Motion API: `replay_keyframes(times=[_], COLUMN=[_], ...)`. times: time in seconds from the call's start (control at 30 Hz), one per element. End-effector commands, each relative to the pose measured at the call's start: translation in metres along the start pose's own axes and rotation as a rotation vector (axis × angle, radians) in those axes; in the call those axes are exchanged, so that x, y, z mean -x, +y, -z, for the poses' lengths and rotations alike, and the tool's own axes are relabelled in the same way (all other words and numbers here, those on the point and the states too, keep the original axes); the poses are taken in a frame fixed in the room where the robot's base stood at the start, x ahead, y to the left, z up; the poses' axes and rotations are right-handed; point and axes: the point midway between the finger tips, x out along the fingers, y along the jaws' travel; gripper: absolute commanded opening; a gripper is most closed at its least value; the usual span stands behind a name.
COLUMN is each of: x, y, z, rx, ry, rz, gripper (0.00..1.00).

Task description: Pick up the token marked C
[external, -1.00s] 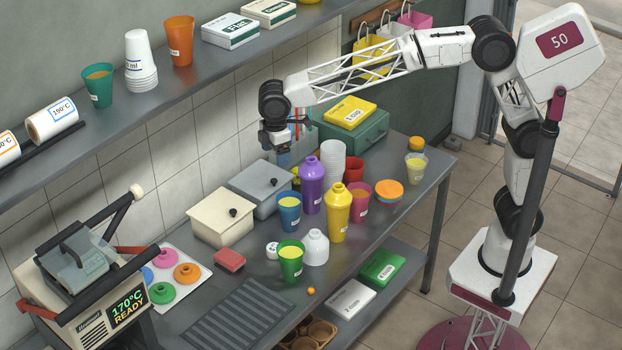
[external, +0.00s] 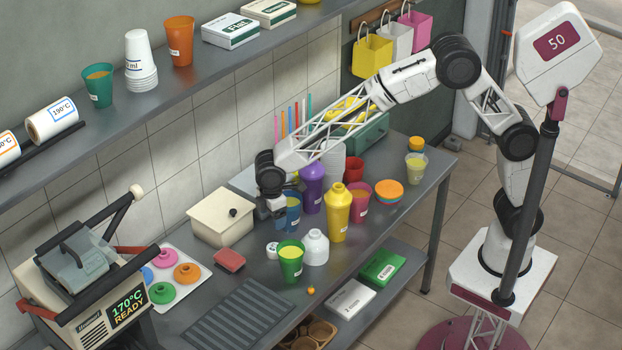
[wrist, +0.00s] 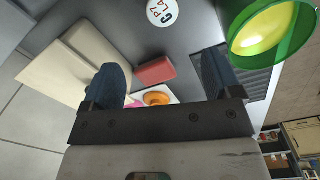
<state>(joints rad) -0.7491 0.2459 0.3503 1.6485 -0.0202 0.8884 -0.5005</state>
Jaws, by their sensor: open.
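A small round white token (external: 272,249) with dark lettering lies flat on the metal bench, left of the green cup (external: 290,262). In the wrist view the token (wrist: 162,12) shows at the top edge, and its letters seem to include a C. My gripper (external: 278,212) hangs above the bench, beyond the token and in front of the blue cup (external: 293,221), partly covering it. In the wrist view my gripper (wrist: 165,78) has its two dark fingers wide apart with nothing held between them.
The green cup stands close to the token, with a white bottle (external: 315,248) to its right. A red block (external: 229,260) and a cream box (external: 222,218) lie to the left. The yellow shaker (external: 338,215) and purple shaker (external: 312,188) stand to the right.

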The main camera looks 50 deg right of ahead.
Motion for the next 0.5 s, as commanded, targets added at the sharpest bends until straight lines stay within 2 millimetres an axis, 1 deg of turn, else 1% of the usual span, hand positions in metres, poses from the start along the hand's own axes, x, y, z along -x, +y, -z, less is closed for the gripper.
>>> replay_keyframes(times=[0.03,0.1,0.2,0.3,0.5], x=[-0.019,-0.040,-0.059,-0.067,-0.068], y=[-0.001,-0.001,-0.001,-0.001,-0.001], z=[-0.001,0.000,0.000,0.000,0.000], rx=[0.000,0.000,0.000,0.000,0.000], ry=[-0.004,-0.002,-0.001,0.000,0.000], rz=[0.002,0.001,0.001,0.000,0.000], gripper=[0.84,0.84,0.84,0.84,0.84])
